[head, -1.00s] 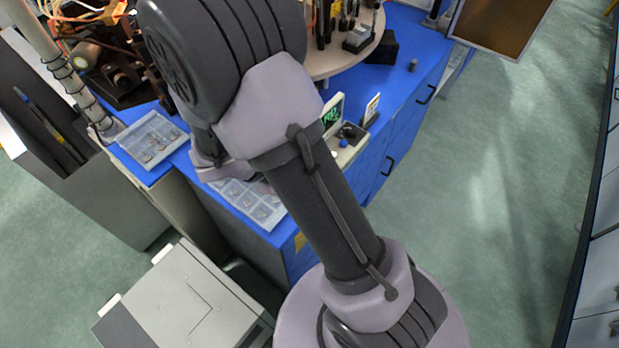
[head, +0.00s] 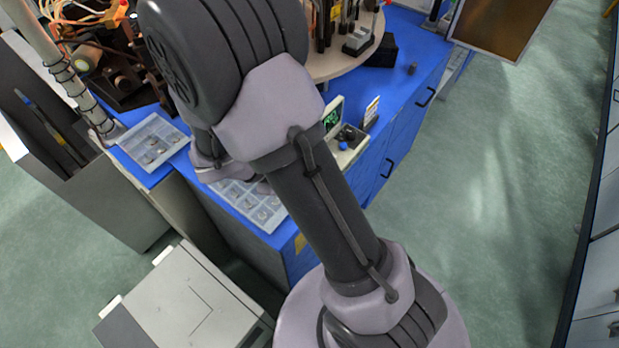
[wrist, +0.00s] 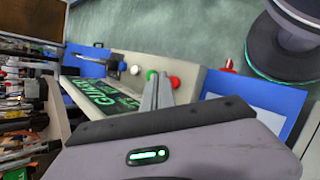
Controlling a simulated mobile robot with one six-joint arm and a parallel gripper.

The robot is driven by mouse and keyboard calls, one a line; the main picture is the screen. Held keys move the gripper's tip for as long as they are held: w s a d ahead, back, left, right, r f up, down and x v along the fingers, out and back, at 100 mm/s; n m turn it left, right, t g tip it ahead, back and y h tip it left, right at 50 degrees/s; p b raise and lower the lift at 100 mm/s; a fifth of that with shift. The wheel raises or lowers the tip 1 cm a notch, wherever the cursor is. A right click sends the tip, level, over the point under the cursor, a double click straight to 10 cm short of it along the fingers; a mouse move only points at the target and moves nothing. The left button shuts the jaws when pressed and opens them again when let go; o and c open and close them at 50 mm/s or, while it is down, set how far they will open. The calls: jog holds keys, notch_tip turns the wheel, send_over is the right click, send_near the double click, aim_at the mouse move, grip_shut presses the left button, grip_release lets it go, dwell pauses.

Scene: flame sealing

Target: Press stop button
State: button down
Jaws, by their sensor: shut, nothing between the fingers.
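The control box (wrist: 190,88) shows in the wrist view with a green-lettered display (wrist: 105,95). Its face carries a red button (wrist: 174,82), a green button (wrist: 151,74), a white button (wrist: 134,70) and a blue knob (wrist: 122,66). My gripper (wrist: 159,76) is shut and empty, its fingertips between the green and red buttons in this view. I cannot tell whether they touch the panel. No label for the stop button is readable. In the head view the box (head: 353,156) is partly behind my arm, and my gripper is hidden.
The box stands on a blue cabinet (head: 405,125), close to the round table (head: 325,68) holding dark tools. A small card stand (head: 371,112) is beside the box. Clear parts trays (head: 155,141) lie to the left. A red object (wrist: 228,65) shows beyond the box.

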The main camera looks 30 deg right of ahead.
jog(key=shift+r, duration=0.35)
notch_tip(320, 180, up, 5)
jog(key=p, duration=0.4)
jog(key=shift+f, duration=0.1)
dwell(0.6)
